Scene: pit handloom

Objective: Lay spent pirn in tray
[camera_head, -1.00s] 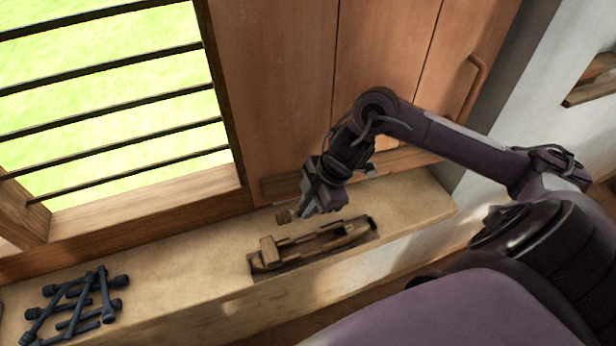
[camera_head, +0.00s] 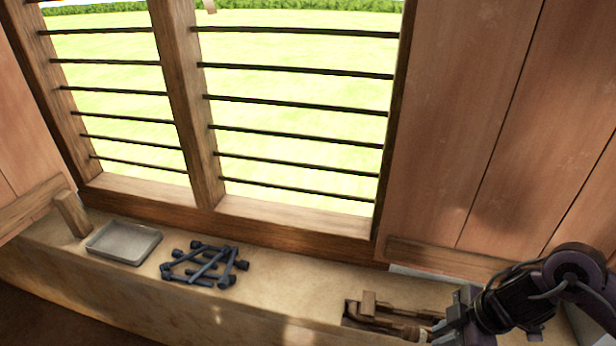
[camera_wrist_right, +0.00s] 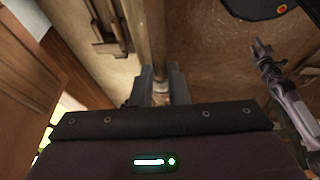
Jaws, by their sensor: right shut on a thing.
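My right gripper (camera_head: 446,328) is at the lower right of the head view, shut on a slim brown pirn (camera_head: 406,330) that points left. In the right wrist view, the pirn (camera_wrist_right: 157,45) runs straight out from between the fingers (camera_wrist_right: 160,92). A shallow grey tray (camera_head: 145,250) lies at the left of the ledge, with nothing visible in it. It is well to the left of the right gripper. A small arm end, apparently my left gripper (camera_wrist_right: 262,50), shows at the right of the wrist view; its jaws are too small to read.
The wooden shuttle (camera_head: 369,303) rests on the ledge (camera_head: 290,290) beside the right gripper. A barred window and wooden panels stand behind. The ledge between pile and shuttle is clear.

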